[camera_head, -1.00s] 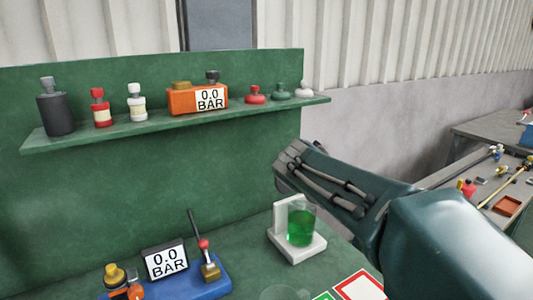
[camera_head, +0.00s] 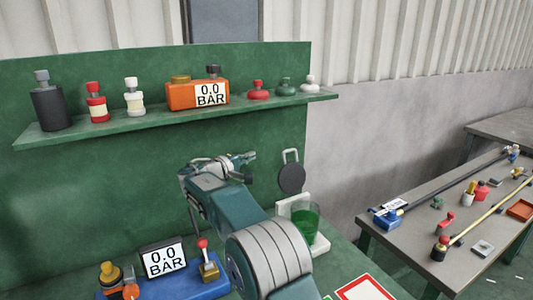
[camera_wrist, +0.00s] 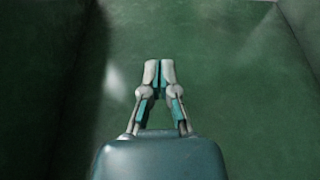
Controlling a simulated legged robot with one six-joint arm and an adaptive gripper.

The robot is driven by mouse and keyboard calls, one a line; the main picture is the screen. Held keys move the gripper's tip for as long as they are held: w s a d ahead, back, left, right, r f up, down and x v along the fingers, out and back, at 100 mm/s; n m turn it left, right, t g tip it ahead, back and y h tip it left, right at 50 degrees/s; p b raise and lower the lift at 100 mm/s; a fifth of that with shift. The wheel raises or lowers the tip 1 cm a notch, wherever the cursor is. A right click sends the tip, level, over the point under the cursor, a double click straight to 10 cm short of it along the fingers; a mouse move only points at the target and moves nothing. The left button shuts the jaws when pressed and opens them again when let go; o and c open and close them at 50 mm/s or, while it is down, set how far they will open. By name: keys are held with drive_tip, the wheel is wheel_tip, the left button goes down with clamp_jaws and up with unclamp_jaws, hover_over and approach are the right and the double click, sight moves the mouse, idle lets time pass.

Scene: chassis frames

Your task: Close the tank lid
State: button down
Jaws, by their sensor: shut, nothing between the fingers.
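My gripper (camera_head: 250,158) is in front of the green back panel, below the shelf. In the wrist view its fingers (camera_wrist: 159,70) are shut together with nothing between them, facing a green surface. An orange box (camera_head: 185,97) marked "0.0 BAR" stands on the shelf, above and left of the gripper, with a yellowish round cap (camera_head: 180,79) and a dark knob (camera_head: 213,71) on top. I cannot tell for sure which object is the tank or which part is its lid.
The green shelf (camera_head: 170,122) also holds bottles and small flasks. Below are a blue base with a gauge (camera_head: 163,259) and red-knobbed lever, and a beaker of green liquid (camera_head: 306,222) on a white stand. A dark disc (camera_head: 291,178) hangs right of my gripper. A grey table (camera_head: 455,225) stands right.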

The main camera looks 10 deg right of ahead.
sight(292, 171)
drive_tip(key=w+d, duration=0.2)
drive_tip(key=d, duration=0.7)
drive_tip(key=shift+w, duration=0.3)
idle(0.3)
drive_tip(key=shift+a, duration=0.1)
drive_tip(key=shift+s, duration=0.15)
